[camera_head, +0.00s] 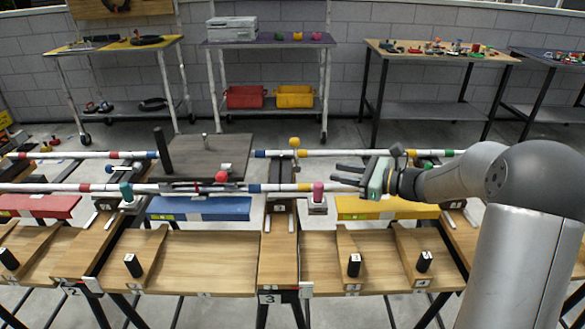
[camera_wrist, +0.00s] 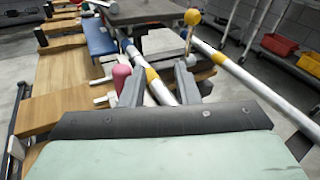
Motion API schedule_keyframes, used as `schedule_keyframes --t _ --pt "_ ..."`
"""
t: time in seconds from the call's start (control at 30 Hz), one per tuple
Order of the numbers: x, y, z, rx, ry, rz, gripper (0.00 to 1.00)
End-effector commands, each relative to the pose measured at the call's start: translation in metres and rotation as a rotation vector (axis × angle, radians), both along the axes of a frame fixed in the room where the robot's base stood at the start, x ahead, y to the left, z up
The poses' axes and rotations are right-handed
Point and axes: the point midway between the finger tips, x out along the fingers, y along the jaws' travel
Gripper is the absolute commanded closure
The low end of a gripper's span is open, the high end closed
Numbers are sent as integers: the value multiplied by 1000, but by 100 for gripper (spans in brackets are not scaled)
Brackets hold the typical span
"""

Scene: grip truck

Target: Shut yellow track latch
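The yellow latch knob (camera_head: 294,142) stands upright on the far white rail (camera_head: 335,152) in the head view. In the wrist view the yellow knob (camera_wrist: 192,17) is at the top, beyond the right finger. My gripper (camera_head: 340,174) is over the near rail, to the right of and nearer than the yellow knob, pointing left. In the wrist view my gripper (camera_wrist: 158,75) has its fingers apart with nothing held. The near rail, with a yellow band, shows between and beyond them. The yellow latch's base is hard to make out.
A pink knob (camera_head: 318,190) stands close to my fingers on the near rail. A red knob (camera_head: 221,177) and a teal knob (camera_head: 126,190) are farther left. A dark flat platform (camera_head: 205,155) with a black post lies across the rails. Wooden benches (camera_head: 185,262) fill the front.

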Motion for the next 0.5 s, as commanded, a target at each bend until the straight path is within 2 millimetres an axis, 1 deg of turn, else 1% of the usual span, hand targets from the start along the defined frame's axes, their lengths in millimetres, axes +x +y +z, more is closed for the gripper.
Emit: schedule_keyframes --t 0.03,0.1,0.17,0.23,0.37,0.5 --pt "14 -10 -11 61 16 -39 72" --pt "27 -19 -12 123 31 -79 72" --pt "34 -23 -11 155 37 -98 72" --pt "38 -22 -10 170 40 -106 72" --pt "45 -6 -9 169 40 -103 72" --pt "58 20 -10 168 39 -101 72"
